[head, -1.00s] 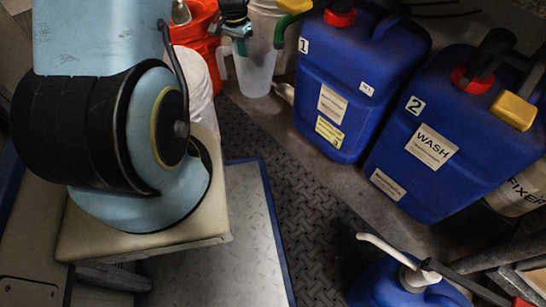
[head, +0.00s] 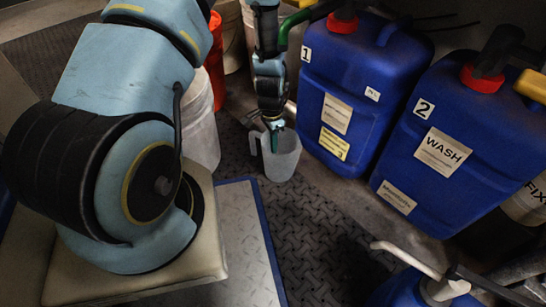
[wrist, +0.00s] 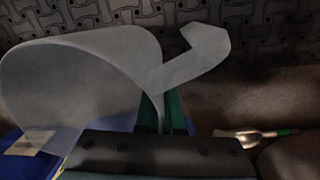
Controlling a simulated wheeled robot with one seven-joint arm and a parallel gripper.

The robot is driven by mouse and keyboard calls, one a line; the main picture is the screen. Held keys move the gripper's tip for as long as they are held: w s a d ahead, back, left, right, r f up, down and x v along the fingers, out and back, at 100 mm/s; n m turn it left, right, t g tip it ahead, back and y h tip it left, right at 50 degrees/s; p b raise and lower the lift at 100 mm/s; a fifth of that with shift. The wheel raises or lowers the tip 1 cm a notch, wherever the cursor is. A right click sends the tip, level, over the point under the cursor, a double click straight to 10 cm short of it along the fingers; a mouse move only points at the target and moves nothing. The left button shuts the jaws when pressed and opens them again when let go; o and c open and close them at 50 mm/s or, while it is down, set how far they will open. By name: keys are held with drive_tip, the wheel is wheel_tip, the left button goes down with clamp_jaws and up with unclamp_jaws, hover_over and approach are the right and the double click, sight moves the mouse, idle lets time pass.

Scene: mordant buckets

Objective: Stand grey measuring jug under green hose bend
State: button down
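The grey measuring jug (head: 283,160) is translucent and roughly upright over the dark tread-plate floor, left of the blue container marked 1. I cannot tell whether it touches the floor. My gripper (head: 272,125) comes down from above onto the jug's upper edge. In the wrist view the jug (wrist: 75,75) fills the left, with its handle (wrist: 190,55) sticking out to the right. The green fingers (wrist: 163,112) are closed around a part of the jug near the handle. The green hose bend (head: 290,22) curves at the upper left of container 1, above and behind the jug.
Blue container 1 (head: 350,60) and blue container 2, marked WASH (head: 440,110), stand at the right. A white bucket (head: 200,135) and an orange bucket (head: 214,65) stand left of the jug. A white-and-green utensil (wrist: 255,133) lies at the wrist view's right.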

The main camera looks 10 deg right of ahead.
wheel_tip(320, 180, down, 4)
drive_tip(key=shift+f+b, duration=0.1)
drive_tip(key=shift+b, duration=0.8)
drive_tip(key=c, duration=1.1)
unclamp_jaws()
drive_tip(key=shift+o, duration=0.2)
drive_tip(key=w+a+r+n+p, duration=0.2)
drive_tip(key=r+p, duration=0.1)
drive_tip(key=r, duration=0.7)
drive_tip(key=w+a+r+n+p, duration=0.1)
drive_tip(key=a+r+p, duration=0.2)
drive_tip(key=r, duration=0.8)
drive_tip(key=s+a+r+n+t, duration=0.1)
drive_tip(key=s+a+r+n, duration=0.3)
drive_tip(key=a+r, duration=0.4)
drive_tip(key=s+a+r+n+t, duration=0.1)
drive_tip(key=s+a+r+n, duration=0.2)
drive_tip(key=a+r+n, duration=0.4)
wheel_tip(320, 180, up, 4)
drive_tip(key=shift+s+a, duration=0.4)
drive_tip(key=shift+a, duration=0.35)
